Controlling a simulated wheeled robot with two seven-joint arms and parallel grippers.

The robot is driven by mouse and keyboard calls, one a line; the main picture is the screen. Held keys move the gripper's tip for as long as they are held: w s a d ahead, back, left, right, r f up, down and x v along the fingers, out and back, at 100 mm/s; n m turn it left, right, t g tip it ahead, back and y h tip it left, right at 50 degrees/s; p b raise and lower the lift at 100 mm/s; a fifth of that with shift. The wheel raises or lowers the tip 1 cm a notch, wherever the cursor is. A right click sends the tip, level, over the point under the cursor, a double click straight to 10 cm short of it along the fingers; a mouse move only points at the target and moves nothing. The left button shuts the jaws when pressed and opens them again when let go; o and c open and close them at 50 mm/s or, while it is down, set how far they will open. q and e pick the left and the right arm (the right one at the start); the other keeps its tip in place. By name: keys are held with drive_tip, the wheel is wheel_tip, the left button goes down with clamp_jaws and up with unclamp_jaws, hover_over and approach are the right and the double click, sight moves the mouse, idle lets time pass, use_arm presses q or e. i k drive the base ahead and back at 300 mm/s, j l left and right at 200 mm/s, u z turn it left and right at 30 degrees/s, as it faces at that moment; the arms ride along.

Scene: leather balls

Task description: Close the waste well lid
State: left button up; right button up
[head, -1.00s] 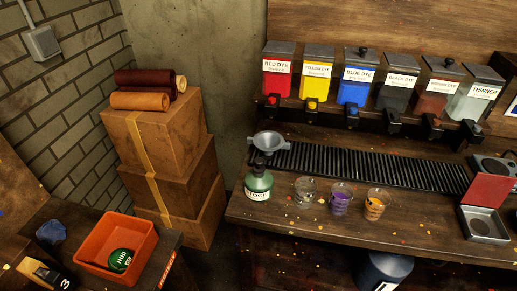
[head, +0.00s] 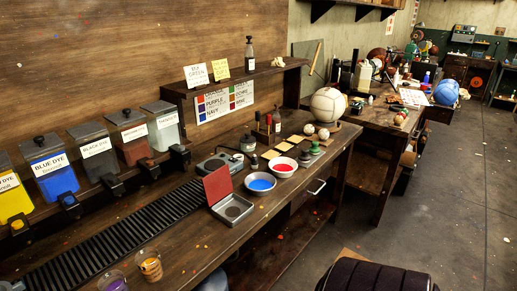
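A square metal well (head: 232,209) with a dark round inset sits near the front edge of the workbench, in the middle of the head view. I take it to be the waste well, though I read no label on it. Its red lid (head: 217,185) stands open, tilted up at the back left side of the well. Neither of my grippers shows in the view.
A bowl of blue dye (head: 261,185) and a bowl of red dye (head: 284,167) stand just right of the well. A hotplate-like device (head: 219,164) is behind it. Cups (head: 150,266) stand front left. A dark ribbed object (head: 375,276) is at the bottom right; floor is clear beyond.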

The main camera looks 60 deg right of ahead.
sight(218, 184)
drive_tip(key=z, duration=1.6)
